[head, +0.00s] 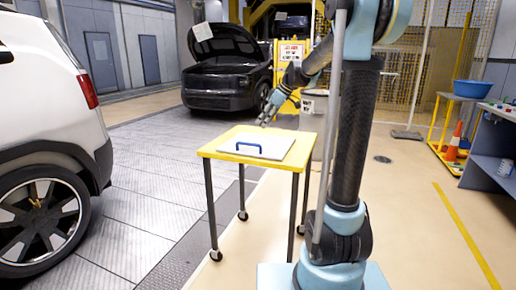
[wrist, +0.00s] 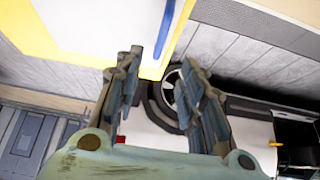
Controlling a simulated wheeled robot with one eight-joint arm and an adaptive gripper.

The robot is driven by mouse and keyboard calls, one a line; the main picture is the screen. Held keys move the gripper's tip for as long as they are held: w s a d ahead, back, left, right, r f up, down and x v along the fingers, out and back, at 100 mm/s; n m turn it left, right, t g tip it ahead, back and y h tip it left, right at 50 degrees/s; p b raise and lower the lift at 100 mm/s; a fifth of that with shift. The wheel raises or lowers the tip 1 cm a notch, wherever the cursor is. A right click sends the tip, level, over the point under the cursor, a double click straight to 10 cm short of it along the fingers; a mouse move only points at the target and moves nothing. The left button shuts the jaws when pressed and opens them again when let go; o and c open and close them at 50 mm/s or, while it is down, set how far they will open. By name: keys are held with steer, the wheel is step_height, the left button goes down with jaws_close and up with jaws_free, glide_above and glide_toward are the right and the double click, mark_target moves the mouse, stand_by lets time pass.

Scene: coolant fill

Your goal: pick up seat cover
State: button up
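A flat white panel with a blue handle, which I take to be the seat cover (head: 268,149), lies on the yellow-topped table (head: 218,150). Its blue handle (head: 248,146) stands up near the panel's left side. My gripper (head: 265,118) is above the far side of the table, apart from the panel and handle. In the wrist view my gripper (wrist: 162,62) has its two fingers spread with nothing between them. The white panel (wrist: 95,22) and part of the blue handle (wrist: 164,28) show at the top of that view, beyond the fingertips.
A white car (head: 45,95) stands at left. A dark car with its hood up (head: 225,75) is behind the table. A grey bin (head: 312,110) stands close behind the table. A blue basin (head: 472,88) sits on a yellow stand at right, near an orange cone (head: 454,145).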

mark_target(249, 144)
steer(key=x, duration=1.5)
steer(key=shift+f, duration=0.25)
jaws_close()
